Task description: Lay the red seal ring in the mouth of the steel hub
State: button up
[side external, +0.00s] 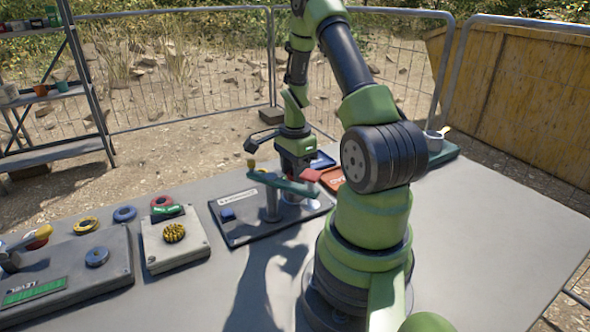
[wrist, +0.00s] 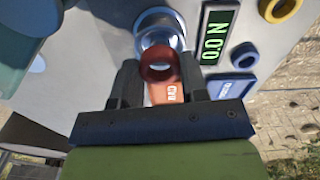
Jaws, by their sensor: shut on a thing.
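My gripper (wrist: 159,74) is shut on the red seal ring (wrist: 158,73), which shows between its two dark fingers in the wrist view. The steel hub (wrist: 152,16), round and shiny, lies just beyond the ring in that view, and the ring overlaps its near edge. How much gap is between ring and hub cannot be told. In the side external view my gripper (side external: 298,170) hangs low over the table, and a green flat bar in front of it hides much of the fingers and hub.
An orange tray (side external: 331,180) lies just right of my gripper, with a blue tray (side external: 322,160) behind it. Control boxes (side external: 175,240) stand left; the front right table is clear.

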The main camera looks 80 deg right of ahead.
jog(key=shift+f, duration=0.55)
jog(key=o, duration=1.4)
jog(key=shift+r, duration=3.8)
jog(key=shift+w, duration=0.1)
